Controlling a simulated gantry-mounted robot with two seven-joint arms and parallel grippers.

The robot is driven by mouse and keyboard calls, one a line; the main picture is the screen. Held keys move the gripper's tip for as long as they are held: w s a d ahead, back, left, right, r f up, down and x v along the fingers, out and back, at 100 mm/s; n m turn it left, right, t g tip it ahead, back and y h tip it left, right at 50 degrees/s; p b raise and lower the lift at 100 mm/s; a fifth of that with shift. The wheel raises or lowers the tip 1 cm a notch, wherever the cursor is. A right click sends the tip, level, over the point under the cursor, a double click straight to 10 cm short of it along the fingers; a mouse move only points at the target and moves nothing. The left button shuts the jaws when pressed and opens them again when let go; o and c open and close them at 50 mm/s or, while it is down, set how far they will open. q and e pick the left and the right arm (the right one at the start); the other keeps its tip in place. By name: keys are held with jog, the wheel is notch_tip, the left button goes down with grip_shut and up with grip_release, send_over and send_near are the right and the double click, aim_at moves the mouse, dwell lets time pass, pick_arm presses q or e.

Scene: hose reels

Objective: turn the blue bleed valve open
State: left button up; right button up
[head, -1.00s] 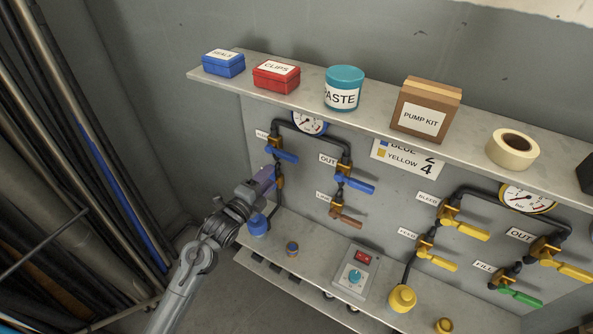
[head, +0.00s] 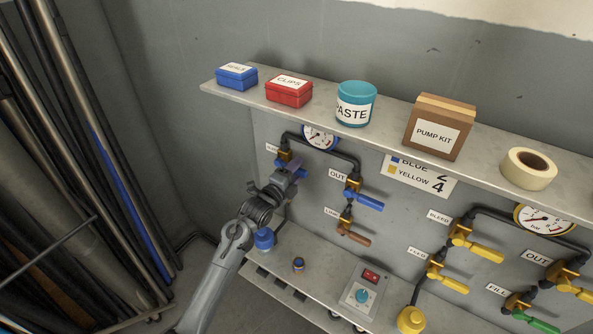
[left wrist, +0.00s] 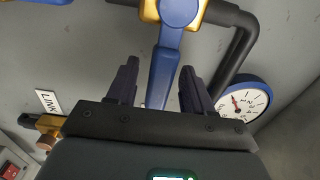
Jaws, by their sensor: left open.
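The blue bleed valve (head: 284,155) is at the upper left of the wall panel in the head view, under the left end of the black pipe. My left gripper (head: 297,167) is at this valve and hides most of its handle. In the left wrist view a blue handle (left wrist: 166,62) runs between the two dark fingers of my left gripper (left wrist: 158,68). The fingers are open, one on each side, with a visible gap to the handle. The handle's lower end is hidden behind the gripper body. My right gripper is in neither view.
The blue OUT valve (head: 367,200) and the brown-handled valve (head: 353,237) are to the right. A pressure gauge (head: 318,137) sits close above. The shelf (head: 222,91) overhangs with boxes and a tub. Pipes (head: 100,150) lean at the left.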

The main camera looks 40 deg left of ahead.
pick_arm(q)
jog(key=shift+w, duration=0.15)
grip_shut()
jog(key=shift+d+r, duration=0.1)
dwell(0.4)
